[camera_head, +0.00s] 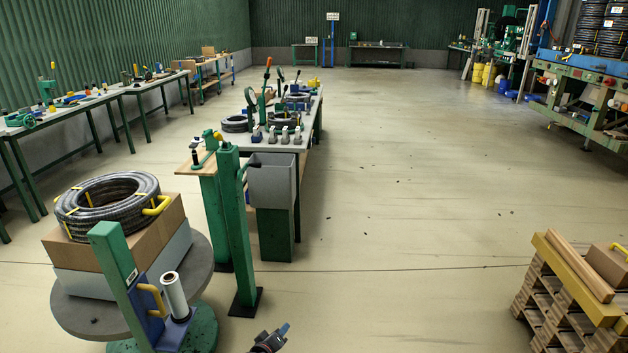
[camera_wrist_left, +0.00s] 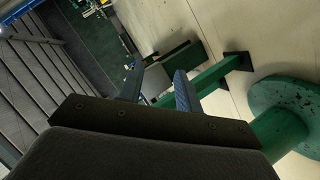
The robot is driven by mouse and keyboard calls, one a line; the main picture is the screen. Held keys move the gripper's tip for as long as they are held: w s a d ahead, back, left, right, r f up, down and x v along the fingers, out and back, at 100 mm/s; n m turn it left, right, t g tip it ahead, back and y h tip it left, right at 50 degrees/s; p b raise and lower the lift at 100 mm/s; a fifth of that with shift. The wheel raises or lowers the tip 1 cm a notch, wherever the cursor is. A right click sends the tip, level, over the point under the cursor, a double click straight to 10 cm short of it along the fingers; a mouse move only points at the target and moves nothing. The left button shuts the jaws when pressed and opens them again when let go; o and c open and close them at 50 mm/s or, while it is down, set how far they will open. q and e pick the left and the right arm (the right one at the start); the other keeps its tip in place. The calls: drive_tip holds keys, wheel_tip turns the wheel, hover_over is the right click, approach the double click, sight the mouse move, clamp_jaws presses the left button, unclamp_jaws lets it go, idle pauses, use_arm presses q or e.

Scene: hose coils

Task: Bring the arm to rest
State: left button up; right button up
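My left gripper (camera_head: 272,338) shows only in part at the bottom edge of the head view, just right of the turntable stand. In the left wrist view its two blue-grey fingers (camera_wrist_left: 157,88) stand apart with nothing between them, so it is open and empty. It is in the air, clear of the green post (camera_head: 240,230), which also shows beyond the fingers in the left wrist view (camera_wrist_left: 212,78). My right gripper is in neither view.
A round grey turntable (camera_head: 85,318) at lower left carries a box (camera_head: 150,230) with a black hose coil (camera_head: 108,205) on top; a white film roll (camera_head: 174,296) stands beside it. A wooden pallet stack (camera_head: 560,305) is at lower right. Open floor (camera_head: 400,220) lies between.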

use_arm(q)
drive_tip(key=s+a+f+m+g+y, duration=0.1)
drive_tip(key=s+f+g, duration=0.3)
drive_tip(key=s, duration=1.1)
drive_tip(key=s+a+f+m+g+y, duration=0.1)
drive_tip(key=s+f, duration=0.7)
drive_tip(key=s, duration=0.8)
drive_tip(key=s+a+f+m+g+y, duration=0.2)
drive_tip(key=s+f+m+g, duration=0.4)
drive_tip(key=s, duration=1)
drive_tip(key=shift+a+g, duration=0.3)
drive_tip(key=shift+a, duration=0.3)
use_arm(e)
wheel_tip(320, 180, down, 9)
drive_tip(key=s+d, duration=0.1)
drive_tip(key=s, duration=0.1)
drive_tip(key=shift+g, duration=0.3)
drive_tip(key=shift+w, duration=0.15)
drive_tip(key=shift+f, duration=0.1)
